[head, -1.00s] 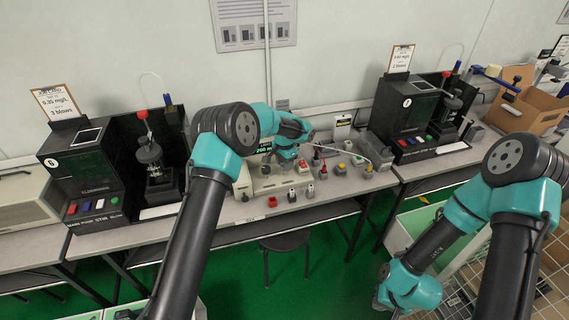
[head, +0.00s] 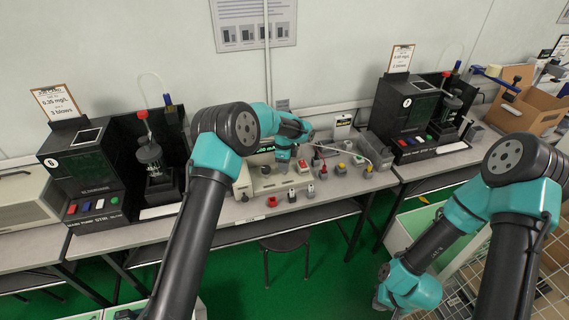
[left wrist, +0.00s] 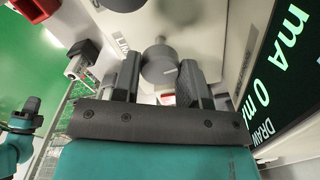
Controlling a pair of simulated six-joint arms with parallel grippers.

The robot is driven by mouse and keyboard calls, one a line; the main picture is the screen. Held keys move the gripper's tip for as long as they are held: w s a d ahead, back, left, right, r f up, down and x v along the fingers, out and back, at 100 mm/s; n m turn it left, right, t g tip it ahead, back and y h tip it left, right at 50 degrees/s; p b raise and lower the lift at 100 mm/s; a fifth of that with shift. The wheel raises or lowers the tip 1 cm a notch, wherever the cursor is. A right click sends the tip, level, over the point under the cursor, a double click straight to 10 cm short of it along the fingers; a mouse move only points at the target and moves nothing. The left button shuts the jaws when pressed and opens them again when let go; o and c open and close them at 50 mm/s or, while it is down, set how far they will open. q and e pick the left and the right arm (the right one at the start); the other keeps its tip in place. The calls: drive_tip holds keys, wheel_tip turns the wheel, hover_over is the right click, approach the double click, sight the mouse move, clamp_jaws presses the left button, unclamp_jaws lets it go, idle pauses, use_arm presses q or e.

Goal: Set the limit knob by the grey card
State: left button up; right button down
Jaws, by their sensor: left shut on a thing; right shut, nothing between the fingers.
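My left gripper (head: 282,168) is over the bench tester in the middle of the table. In the left wrist view my left gripper (left wrist: 158,80) has its two dark fingers on either side of the round grey limit knob (left wrist: 160,64) and is shut on it. A white mark shows on the knob's face. The tester's dark display (left wrist: 287,75) shows green characters, with "0 mA" and "DRAW" legible.
Several small coloured-top parts stand right of the tester, with a grey bin (head: 374,152) beyond. A red ring-like part (head: 272,201) lies near the front edge. Black testers stand left (head: 85,175) and right (head: 405,110).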

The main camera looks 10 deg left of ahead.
use_arm(q)
drive_tip(key=shift+m, duration=0.5)
drive_tip(key=o, duration=0.9)
wheel_tip(320, 180, up, 17)
drive_tip(key=shift+r, duration=0.2)
drive_tip(key=shift+d+f, duration=0.1)
idle(0.4)
